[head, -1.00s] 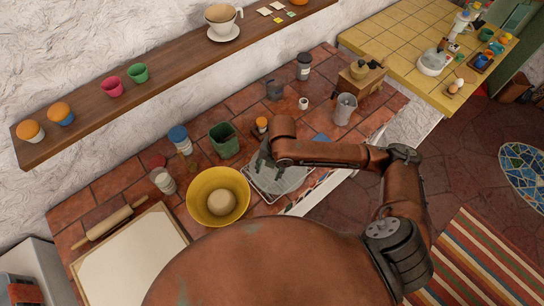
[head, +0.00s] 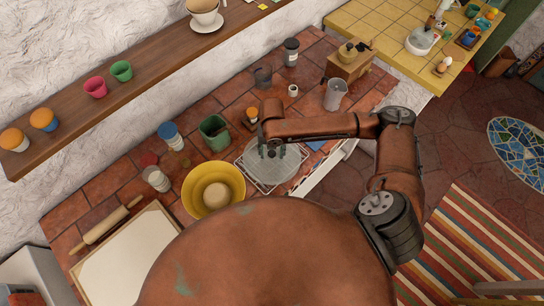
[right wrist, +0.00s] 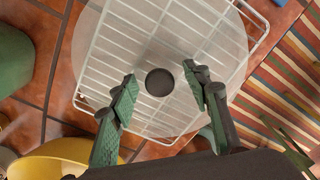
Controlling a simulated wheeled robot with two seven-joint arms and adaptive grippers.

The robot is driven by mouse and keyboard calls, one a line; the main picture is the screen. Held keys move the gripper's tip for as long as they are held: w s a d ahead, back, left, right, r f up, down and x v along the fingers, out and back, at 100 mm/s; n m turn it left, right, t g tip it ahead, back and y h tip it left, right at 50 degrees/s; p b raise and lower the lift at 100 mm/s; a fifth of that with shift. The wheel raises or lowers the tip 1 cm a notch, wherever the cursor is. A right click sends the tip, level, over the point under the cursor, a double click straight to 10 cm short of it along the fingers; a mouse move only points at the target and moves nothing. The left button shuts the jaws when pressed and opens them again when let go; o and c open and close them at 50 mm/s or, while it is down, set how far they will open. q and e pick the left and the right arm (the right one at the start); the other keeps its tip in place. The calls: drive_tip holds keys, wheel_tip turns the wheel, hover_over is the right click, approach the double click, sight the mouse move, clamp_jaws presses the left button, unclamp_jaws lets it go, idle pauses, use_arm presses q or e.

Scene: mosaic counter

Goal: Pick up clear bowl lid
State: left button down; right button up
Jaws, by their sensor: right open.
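The clear bowl lid (head: 287,170) is a round, see-through disc lying on a white wire rack (head: 262,187) beside the yellow bowl. In the right wrist view the lid (right wrist: 215,50) fills the upper middle, with a round dark knob (right wrist: 160,82) at its centre. My right gripper (head: 272,152) is over the lid, pointing down. In the right wrist view its two green-padded fingers (right wrist: 160,78) are spread to either side of the knob, with nothing held. Whether they touch the lid I cannot tell. My left gripper is not in view.
The yellow bowl (head: 238,181) with dough stands left of the rack. A green container (head: 214,134) and a small orange-topped jar (head: 251,115) stand behind it. A metal cup (head: 333,96) and a wooden grinder (head: 349,62) are farther right. A striped rug lies on the floor.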

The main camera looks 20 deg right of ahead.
drive_tip(key=shift+f, duration=0.15)
clamp_jaws()
idle(0.4)
